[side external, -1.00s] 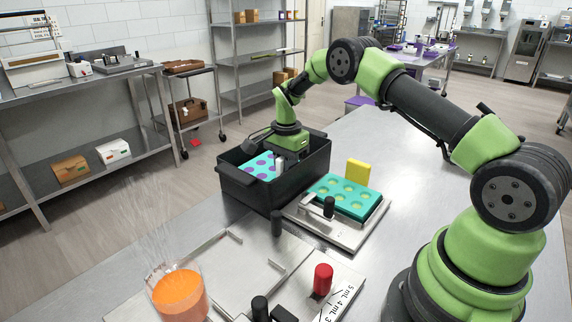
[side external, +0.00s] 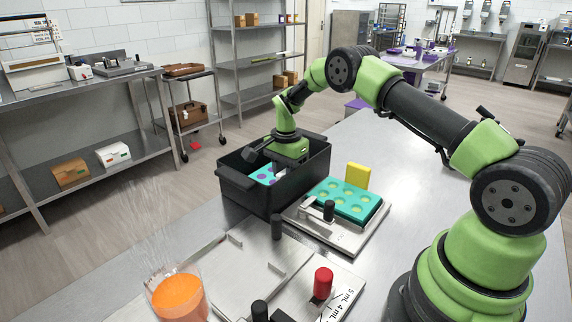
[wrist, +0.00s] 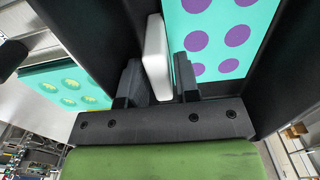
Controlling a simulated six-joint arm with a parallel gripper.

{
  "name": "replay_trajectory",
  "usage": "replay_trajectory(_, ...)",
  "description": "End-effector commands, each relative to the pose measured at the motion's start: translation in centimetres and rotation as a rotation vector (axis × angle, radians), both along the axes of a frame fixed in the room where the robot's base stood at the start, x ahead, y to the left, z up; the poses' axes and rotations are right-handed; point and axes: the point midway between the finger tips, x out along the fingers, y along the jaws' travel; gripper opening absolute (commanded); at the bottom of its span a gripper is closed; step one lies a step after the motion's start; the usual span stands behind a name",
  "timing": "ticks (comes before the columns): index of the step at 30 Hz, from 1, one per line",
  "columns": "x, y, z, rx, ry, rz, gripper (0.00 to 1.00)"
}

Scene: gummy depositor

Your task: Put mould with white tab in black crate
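The mould with the white tab is a turquoise sheet with purple cavities, inside the black crate; it shows in the side view (side external: 264,176) and the wrist view (wrist: 232,18). Its white tab (wrist: 157,58) stands between the two fingers of my gripper (wrist: 158,84), which is shut on it. In the side view my gripper (side external: 278,168) reaches down into the black crate (side external: 262,197), and the crate's front wall hides the lower part of the mould. I cannot tell whether the mould touches the crate floor.
A teal mould (side external: 345,200) with yellowish cavities and a yellow tab (side external: 357,176) lies on a metal plate right of the crate. A metal depositor frame with black knobs, a red knob (side external: 323,282) and an orange-filled container (side external: 179,298) stand in front.

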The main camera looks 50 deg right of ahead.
Motion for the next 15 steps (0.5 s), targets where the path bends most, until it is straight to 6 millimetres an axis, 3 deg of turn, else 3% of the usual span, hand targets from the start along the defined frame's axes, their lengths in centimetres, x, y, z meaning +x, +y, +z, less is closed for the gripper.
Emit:
replay_trajectory(5, 0.1, 0.0, 2.2, -0.001, -0.004, -0.001, 0.29)
replay_trajectory(15, 0.1, 0.0, 9.8, -0.003, -0.005, 0.001, 0.29)
